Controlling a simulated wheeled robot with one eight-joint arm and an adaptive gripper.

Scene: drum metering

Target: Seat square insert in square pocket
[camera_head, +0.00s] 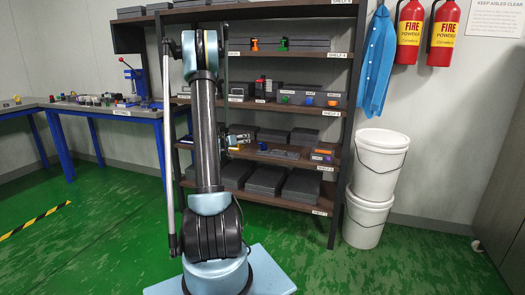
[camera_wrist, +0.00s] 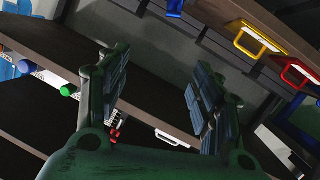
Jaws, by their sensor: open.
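My gripper (camera_wrist: 160,68) is open in the wrist view, with nothing between its fingers. Behind them a shelf board and its edge run at a slant. In the head view my gripper (camera_head: 240,138) is small, at the shelf rack behind my arm, and its fingers are hard to make out. A blue block (camera_wrist: 175,7) shows at the top of the wrist view, beyond the fingers. I cannot pick out the square insert or the square pocket for certain in either view.
The shelf rack (camera_head: 336,150) carries grey trays and small coloured parts. Yellow (camera_wrist: 258,42) and red (camera_wrist: 298,75) handles show at upper right in the wrist view. White buckets (camera_head: 379,165) stand right of the rack; a workbench (camera_head: 110,112) stands left. Green floor in front is open.

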